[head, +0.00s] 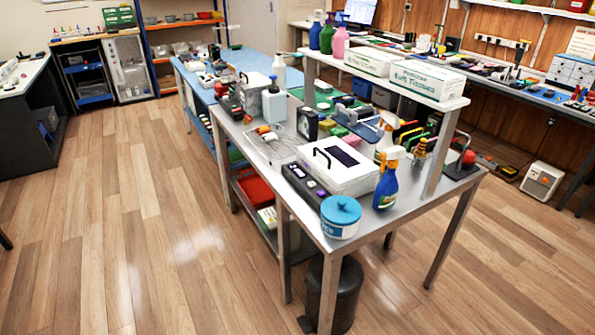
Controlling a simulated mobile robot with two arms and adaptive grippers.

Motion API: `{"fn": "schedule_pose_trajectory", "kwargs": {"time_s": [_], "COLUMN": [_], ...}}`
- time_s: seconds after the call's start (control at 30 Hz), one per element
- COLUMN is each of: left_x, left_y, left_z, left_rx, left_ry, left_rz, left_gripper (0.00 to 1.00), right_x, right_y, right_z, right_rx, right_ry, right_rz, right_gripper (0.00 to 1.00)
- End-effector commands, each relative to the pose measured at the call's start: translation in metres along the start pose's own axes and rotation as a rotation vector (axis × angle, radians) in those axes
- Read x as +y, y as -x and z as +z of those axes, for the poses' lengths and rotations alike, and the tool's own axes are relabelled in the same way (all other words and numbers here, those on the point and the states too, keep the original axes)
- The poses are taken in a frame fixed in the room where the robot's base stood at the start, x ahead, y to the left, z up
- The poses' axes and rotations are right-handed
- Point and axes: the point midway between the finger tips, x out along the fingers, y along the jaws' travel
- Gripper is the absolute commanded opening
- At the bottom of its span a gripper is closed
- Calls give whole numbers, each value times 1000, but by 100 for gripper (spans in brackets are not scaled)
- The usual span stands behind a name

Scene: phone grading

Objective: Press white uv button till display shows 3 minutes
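A white box-shaped device (369,176) with a black handle and a dark panel (343,157) on top sits on the metal workbench (419,199). A long black device (306,186) with small lit purple spots lies against its front left side. Which of these bears the white UV button, I cannot tell. The button and any display digits are too small to read from here. Neither of my grippers shows in the head view.
A blue round tub (341,217) and a blue spray bottle (386,186) stand at the bench's near end. Tools and bottles crowd its far part. Tissue boxes (425,80) lie on the raised shelf. The wooden floor (150,220) left of the bench is clear.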

Motion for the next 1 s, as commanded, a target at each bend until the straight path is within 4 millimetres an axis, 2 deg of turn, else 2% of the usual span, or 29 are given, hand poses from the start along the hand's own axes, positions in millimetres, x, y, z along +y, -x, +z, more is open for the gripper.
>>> {"fn": "schedule_pose_trajectory", "kwargs": {"time_s": [0.03, 0.1, 0.13, 1.0], "left_x": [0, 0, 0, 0], "left_y": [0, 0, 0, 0], "left_z": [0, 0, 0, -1], "left_rx": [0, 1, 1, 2], "left_ry": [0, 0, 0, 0], "left_rz": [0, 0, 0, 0], "left_gripper": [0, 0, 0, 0], "right_x": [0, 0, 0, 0], "right_y": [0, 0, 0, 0], "right_z": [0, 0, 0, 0], "right_rx": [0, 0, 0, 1], "right_ry": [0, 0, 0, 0], "right_rz": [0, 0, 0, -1], "right_gripper": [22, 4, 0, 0]}}
